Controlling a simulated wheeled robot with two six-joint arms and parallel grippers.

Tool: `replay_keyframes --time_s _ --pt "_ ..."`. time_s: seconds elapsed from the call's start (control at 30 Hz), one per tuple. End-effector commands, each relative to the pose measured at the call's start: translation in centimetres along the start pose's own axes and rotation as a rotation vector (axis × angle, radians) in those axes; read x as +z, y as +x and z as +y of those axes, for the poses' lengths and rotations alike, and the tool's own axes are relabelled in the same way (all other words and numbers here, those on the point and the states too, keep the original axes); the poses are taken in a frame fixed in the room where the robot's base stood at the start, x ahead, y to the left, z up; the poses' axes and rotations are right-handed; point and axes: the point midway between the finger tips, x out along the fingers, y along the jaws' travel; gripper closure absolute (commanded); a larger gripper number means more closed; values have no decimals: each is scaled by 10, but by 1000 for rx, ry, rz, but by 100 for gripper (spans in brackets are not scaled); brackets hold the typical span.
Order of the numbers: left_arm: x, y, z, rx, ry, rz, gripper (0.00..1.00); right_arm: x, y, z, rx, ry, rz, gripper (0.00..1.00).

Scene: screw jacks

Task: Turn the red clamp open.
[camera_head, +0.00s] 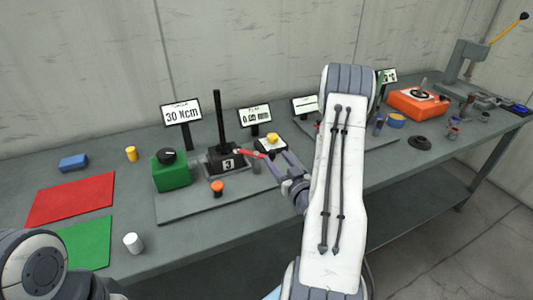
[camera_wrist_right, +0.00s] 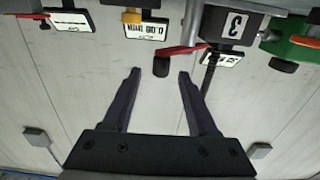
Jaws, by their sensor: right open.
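The red clamp (camera_head: 247,153) is a thin red lever at the right side of a black block (camera_head: 226,164) marked 3, which carries a tall black post. In the right wrist view, which is upside down, the red clamp (camera_wrist_right: 182,50) runs from the block to a dark round knob (camera_wrist_right: 161,67). My right gripper (camera_head: 272,158) is open beside the lever's end. In the wrist view the right gripper (camera_wrist_right: 160,73) has a fingertip on each side of the knob. Whether the fingers touch it, I cannot tell. My left gripper is out of view.
A green box (camera_head: 171,175) with a black knob stands left of the block, and an orange knob (camera_head: 217,187) in front. Displays (camera_head: 182,113) stand behind. A yellow-topped device (camera_head: 271,142) is close to my right gripper.

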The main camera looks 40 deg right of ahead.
Motion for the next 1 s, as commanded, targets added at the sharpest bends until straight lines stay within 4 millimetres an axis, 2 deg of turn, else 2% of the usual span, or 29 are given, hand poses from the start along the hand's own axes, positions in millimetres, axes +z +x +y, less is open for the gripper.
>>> replay_keyframes --time_s 0.03,0.33,0.4,0.6,0.73,1.0 --pt "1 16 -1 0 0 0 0 7 4 0 -3 -6 4 41" --pt "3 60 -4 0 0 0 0 5 20 -3 -3 -1 6 41" --pt "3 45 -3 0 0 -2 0 -4 35 -4 -5 1 2 41" --pt "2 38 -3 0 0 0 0 -2 63 -5 -5 2 2 41" --pt "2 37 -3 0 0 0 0 -1 71 -4 -3 3 1 41" --pt "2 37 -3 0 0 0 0 0 73 -4 -2 4 0 41"
